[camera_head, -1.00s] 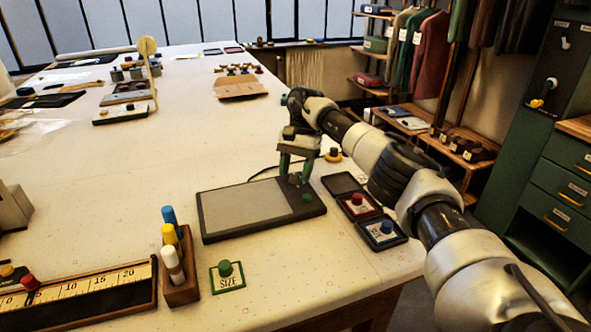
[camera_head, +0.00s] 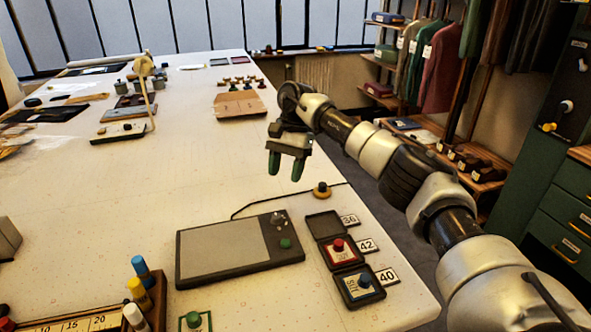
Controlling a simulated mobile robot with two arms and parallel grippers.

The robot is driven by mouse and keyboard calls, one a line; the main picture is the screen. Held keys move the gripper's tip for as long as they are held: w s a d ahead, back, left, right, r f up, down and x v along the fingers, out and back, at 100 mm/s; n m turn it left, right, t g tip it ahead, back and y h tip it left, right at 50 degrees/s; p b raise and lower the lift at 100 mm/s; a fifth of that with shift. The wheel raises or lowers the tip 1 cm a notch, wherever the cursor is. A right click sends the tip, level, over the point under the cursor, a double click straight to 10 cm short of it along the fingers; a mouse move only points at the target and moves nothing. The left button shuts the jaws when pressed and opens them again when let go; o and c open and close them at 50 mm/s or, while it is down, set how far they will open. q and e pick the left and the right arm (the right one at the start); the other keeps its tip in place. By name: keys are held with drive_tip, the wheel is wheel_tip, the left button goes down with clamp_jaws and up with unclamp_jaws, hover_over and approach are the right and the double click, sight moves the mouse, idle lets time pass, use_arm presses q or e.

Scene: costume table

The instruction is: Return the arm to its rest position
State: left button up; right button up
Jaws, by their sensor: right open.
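My right arm comes in from the right edge of the head view. Its gripper (camera_head: 286,165) hangs above the table (camera_head: 150,200), with its two green-tipped fingers apart and nothing between them. It is beyond the dark flat device with a grey panel (camera_head: 225,245), apart from it. My left gripper is not in view.
Right of the device are a red-knobbed stamp (camera_head: 339,246), a blue-knobbed stamp (camera_head: 365,281) and number cards. A yellow-based knob (camera_head: 321,190) stands near the table's right edge. Markers (camera_head: 140,267) stand in a holder in front. Green drawers (camera_head: 560,215) and a garment rack stand at right.

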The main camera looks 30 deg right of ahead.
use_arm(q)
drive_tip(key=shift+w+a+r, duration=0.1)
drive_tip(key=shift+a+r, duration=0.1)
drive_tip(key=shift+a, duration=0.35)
use_arm(e)
drive_tip(key=shift+a+r, duration=0.15)
drive_tip(key=shift+r, duration=0.2)
